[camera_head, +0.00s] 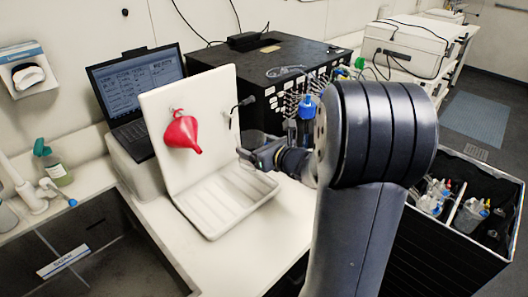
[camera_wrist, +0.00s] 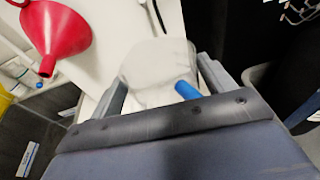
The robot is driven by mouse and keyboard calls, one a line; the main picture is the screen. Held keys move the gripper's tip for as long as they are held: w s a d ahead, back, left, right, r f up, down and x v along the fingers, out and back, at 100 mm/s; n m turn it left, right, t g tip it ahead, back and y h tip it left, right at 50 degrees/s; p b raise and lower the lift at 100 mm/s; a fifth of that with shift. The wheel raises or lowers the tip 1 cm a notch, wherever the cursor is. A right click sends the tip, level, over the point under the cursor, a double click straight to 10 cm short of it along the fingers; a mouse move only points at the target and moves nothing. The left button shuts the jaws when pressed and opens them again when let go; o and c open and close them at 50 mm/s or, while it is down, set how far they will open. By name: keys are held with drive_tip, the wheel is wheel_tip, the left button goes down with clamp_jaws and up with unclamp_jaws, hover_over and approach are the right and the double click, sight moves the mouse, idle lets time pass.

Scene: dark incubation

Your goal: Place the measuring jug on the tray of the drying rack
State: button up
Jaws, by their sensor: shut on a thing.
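The drying rack (camera_head: 158,108) is a white upright board with a ribbed white tray (camera_head: 209,221) at its foot. A red funnel (camera_head: 182,133) hangs on the board, and it also shows in the wrist view (camera_wrist: 57,30). My gripper (camera_head: 246,158) is in front of the rack's right side, near the tray's right end. In the wrist view my gripper is shut on a pale, translucent vessel, which I take for the measuring jug (camera_wrist: 152,62). A blue piece (camera_wrist: 187,90) shows beside it. In the head view the jug is hard to make out against the white rack.
A laptop (camera_head: 135,85) stands behind the rack at left. A black instrument (camera_head: 275,65) with tubing is behind at right. White counter is free right of the tray. A sink (camera_head: 75,262) is at left. A black bin of bottles (camera_head: 462,245) is at right.

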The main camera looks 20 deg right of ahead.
drive_tip(key=shift+w+a+f+t+y+b, duration=0.2)
drive_tip(key=shift+a+f+t+y+b, duration=0.1)
drive_tip(key=shift+f+b, duration=0.2)
drive_tip(key=shift+f+b, duration=2.05)
drive_tip(key=shift+f, duration=1.25)
drive_tip(key=shift+f+b, duration=0.55)
drive_tip(key=shift+b, duration=0.1)
drive_tip(key=o, duration=1.1)
drive_tip(key=v, duration=1.1)
drive_tip(key=shift+b, duration=0.3)
